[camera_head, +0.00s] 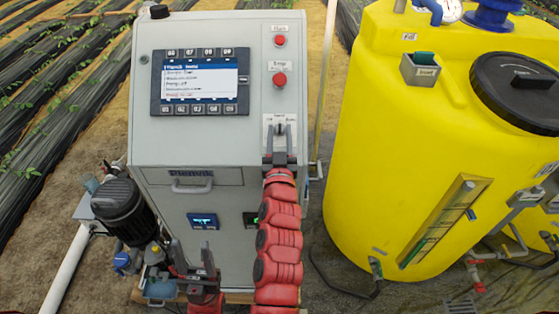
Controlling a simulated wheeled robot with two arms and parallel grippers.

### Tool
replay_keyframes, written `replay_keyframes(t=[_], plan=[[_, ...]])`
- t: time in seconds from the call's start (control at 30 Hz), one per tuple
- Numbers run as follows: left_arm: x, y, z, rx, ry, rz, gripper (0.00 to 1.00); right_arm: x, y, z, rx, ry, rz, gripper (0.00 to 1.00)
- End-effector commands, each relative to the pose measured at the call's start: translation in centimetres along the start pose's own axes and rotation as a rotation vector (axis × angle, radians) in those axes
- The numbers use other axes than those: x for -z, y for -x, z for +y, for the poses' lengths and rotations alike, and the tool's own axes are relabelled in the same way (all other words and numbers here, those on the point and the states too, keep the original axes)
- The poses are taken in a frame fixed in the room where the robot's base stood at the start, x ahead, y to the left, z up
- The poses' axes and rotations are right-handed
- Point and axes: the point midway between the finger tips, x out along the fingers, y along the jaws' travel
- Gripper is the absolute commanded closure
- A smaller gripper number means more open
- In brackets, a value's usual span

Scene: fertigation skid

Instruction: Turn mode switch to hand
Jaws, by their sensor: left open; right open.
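The mode switch (281,128) sits on a light label plate at the lower right of the grey control cabinet's (205,140) sloped face. Its knob is partly hidden by my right gripper, and its exact setting is too small to read. My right gripper (280,142) is open, with its dark fingers on either side at the switch. I cannot tell whether they touch the knob. My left gripper (192,255) is open and empty, low in front of the cabinet's lower part.
Two red buttons (280,79) sit above the switch, beside a display screen (201,80). A drawer handle (192,186) sticks out below. A large yellow tank (400,150) stands close on the right. A black motor pump (122,208) stands at the cabinet's left.

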Motion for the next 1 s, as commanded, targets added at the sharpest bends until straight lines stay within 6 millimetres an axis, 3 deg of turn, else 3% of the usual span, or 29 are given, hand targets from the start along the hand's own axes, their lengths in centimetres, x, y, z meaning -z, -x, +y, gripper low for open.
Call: replay_keyframes(t=[0.3,0.7,1.0], plan=[[-0.4,2.4,0.1,0.000,0.000,0.000,0.50,-0.5,5.8,-0.1,0.004,-0.002,-0.001,0.59],[-0.6,3.8,0.2,0.000,0.000,0.000,0.50,-0.2,13.3,-0.1,0.004,-0.001,-0.001,0.59],[-0.6,3.5,0.2,0.000,0.000,0.000,0.50,0.0,16.3,-0.1,0.003,-0.002,-0.001,0.59]])
